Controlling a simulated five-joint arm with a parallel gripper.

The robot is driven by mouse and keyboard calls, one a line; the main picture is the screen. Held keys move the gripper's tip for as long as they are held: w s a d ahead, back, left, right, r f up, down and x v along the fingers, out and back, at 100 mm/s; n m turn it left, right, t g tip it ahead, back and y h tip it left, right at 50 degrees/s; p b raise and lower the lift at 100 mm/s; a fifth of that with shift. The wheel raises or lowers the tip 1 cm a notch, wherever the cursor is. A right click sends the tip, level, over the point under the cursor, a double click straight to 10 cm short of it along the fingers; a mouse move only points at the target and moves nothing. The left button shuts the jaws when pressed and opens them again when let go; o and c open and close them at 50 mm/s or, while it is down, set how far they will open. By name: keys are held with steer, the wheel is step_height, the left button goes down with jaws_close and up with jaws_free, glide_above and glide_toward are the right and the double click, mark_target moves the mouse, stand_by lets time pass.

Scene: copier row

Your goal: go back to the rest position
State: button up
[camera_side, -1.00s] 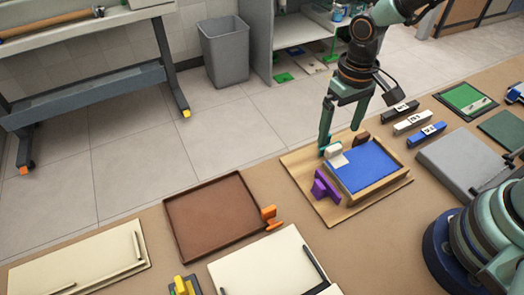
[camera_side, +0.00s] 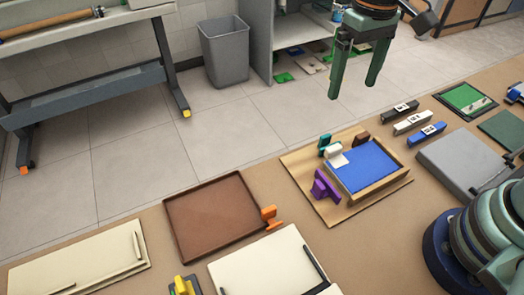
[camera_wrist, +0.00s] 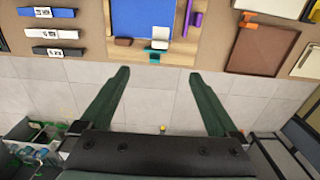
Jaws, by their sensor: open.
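My gripper (camera_side: 352,90) is open and empty, raised above and behind the wooden board (camera_side: 311,201) in the side view. In the wrist view my gripper (camera_wrist: 168,100) shows two green fingers spread apart with only floor between them. On the board is a wooden tray with a blue sheet (camera_side: 366,166). A teal piece (camera_side: 324,143), a white block (camera_side: 334,149), a brown block (camera_side: 362,141) and a purple piece (camera_side: 325,187) stand around the tray's edge, apart from the fingers.
A brown tray (camera_side: 213,217) with an orange piece (camera_side: 269,217) at its corner lies to the left. Black, white and blue labelled bars (camera_side: 427,133) lie right of the board. A grey bin (camera_side: 225,50) and an open cabinet (camera_side: 262,40) stand behind.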

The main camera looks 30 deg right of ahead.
steer(key=s+d+r+t, duration=0.3)
steer(key=d+r+t, duration=0.1)
steer(key=d, duration=0.6)
steer(key=shift+s+r+t, duration=0.15)
steer(key=shift+s+t, duration=0.25)
steer(key=shift+t, duration=0.4)
stand_by(0.6)
